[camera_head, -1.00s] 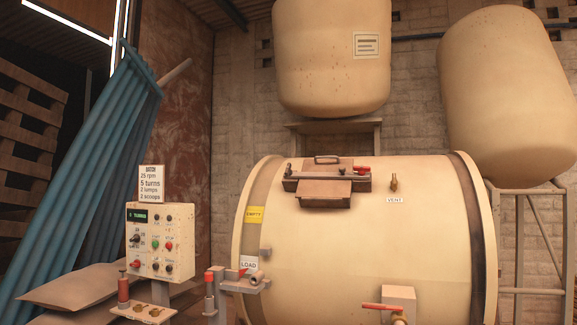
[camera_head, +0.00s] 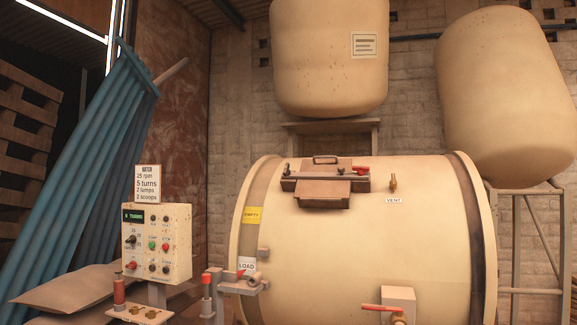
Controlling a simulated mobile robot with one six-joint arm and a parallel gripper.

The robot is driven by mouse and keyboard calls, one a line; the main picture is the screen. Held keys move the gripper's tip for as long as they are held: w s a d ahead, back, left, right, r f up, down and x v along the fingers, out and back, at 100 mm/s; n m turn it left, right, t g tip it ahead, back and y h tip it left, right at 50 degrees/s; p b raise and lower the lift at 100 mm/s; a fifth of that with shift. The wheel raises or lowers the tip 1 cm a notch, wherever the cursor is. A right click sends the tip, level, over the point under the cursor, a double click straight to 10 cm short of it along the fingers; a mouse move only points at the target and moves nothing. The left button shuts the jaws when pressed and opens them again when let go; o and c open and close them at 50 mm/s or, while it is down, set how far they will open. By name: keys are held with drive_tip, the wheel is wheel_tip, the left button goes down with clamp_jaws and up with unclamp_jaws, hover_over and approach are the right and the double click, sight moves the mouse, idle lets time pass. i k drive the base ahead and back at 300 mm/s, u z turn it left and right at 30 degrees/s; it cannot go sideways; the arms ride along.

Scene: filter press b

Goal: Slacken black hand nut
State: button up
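A hatch (camera_head: 323,187) with a dark clamp bar sits on top of the large cream drum (camera_head: 350,250). A red handle (camera_head: 360,169) is at the bar's right end. Small dark fittings show along the bar, one of them a small upright at its left end (camera_head: 287,169). They are too small for me to tell which is the black hand nut, or whether it is tight. The hatch cover looks closed, with a handle loop on top. My gripper is not in view.
A red-topped bracket (camera_head: 237,282) stands by the LOAD label. A brass vent (camera_head: 393,188) and a red lever (camera_head: 380,308) project from the drum. Tanks hang above.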

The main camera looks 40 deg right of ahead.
sight(287, 172)
drive_tip(key=z, duration=0.05)
drive_tip(key=i, duration=1)
drive_tip(key=u, duration=0.05)
